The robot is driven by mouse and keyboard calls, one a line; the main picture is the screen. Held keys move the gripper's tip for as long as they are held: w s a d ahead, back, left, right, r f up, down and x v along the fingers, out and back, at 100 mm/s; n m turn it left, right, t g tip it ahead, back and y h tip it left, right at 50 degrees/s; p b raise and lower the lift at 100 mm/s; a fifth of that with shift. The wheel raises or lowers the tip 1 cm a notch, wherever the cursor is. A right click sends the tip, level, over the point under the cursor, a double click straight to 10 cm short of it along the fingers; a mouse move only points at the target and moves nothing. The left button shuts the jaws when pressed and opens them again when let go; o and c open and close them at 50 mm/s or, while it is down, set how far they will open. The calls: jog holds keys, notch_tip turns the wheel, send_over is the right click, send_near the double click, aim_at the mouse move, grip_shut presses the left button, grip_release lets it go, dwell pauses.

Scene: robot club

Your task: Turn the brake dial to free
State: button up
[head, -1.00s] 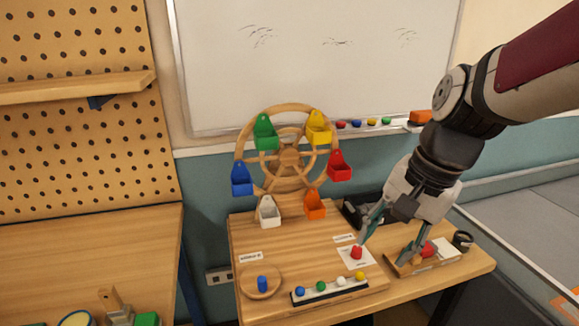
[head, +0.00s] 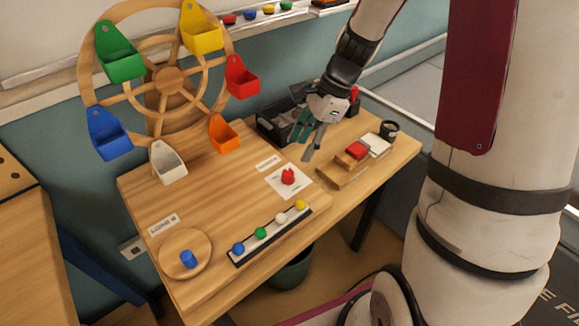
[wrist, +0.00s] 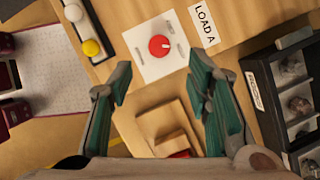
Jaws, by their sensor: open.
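The brake dial looks to be the red knob (head: 288,176) on a white square plate (head: 277,188) on the wooden table. In the wrist view the round red dial (wrist: 160,46) has a small white mark, and grey ticks lie around it on the plate; its exact setting is too small to read. My gripper (head: 308,148) hangs above the table, behind and right of the dial in the head view. In the wrist view my gripper (wrist: 160,74) is open and empty, its fingers apart, with the dial beyond the fingertips and not touched.
A wooden wheel with coloured buckets (head: 165,85) stands at the back left. A strip of coloured balls (head: 270,234) and a disc with a blue peg (head: 186,254) lie in front. A stepped wooden block (head: 352,166) and a black organizer (head: 275,125) are close by.

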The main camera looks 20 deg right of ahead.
aim_at(289, 172)
jog(key=b+x, duration=0.1)
jog(key=x, duration=0.7)
jog(key=shift+a+f, duration=0.15)
jog(key=shift+f, duration=0.15)
jog(key=shift+c, duration=0.6)
grip_shut()
